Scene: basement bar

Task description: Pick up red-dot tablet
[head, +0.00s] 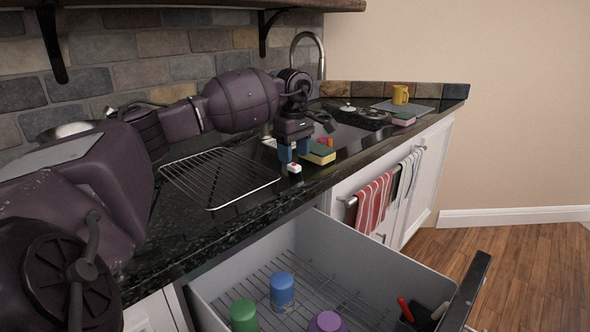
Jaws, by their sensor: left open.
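The red-dot tablet (294,168) is a small white block with a red mark on top. It lies on the dark countertop near its front edge. My left gripper (294,155) points down with its blue fingers apart. Its fingertips are just above or behind the tablet in the picture; I cannot tell the exact gap. Nothing shows between the fingers. My right gripper is not in view.
A green-and-yellow sponge (319,153) lies right beside the gripper. A wire rack (218,178) is to the left. Below, an open drawer (418,275) holds green, blue and purple cups.

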